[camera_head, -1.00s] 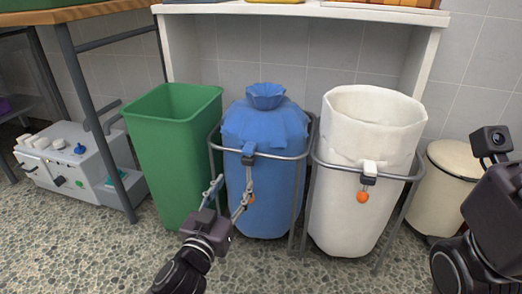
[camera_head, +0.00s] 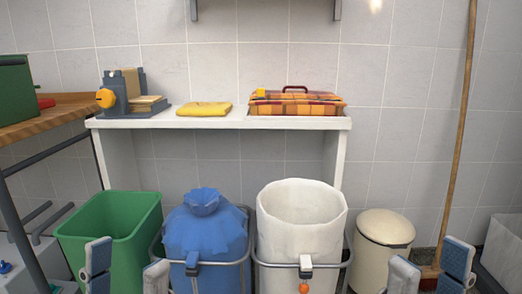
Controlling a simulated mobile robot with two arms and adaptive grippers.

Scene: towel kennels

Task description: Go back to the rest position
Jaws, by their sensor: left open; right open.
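My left gripper (camera_head: 127,270) shows at the bottom left edge, its two blue-grey finger pads upright and spread apart, empty. It appears in front of the green bin. My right gripper (camera_head: 430,268) shows at the bottom right, its pads also spread apart and empty, in front of the cream pedal bin's lower right side. The rest of both arms is below the picture. A closed, gathered blue bag (camera_head: 205,235) stands in a metal ring stand between the grippers. An open white bag (camera_head: 300,225) stands in the stand beside it, with an orange ball hanging at its front.
An open green bin (camera_head: 115,222) stands left of the blue bag. A cream pedal bin (camera_head: 385,232) and a broom (camera_head: 462,110) are at the right. A white shelf (camera_head: 220,121) behind carries a folded yellow cloth (camera_head: 204,109) and a plaid case (camera_head: 297,103).

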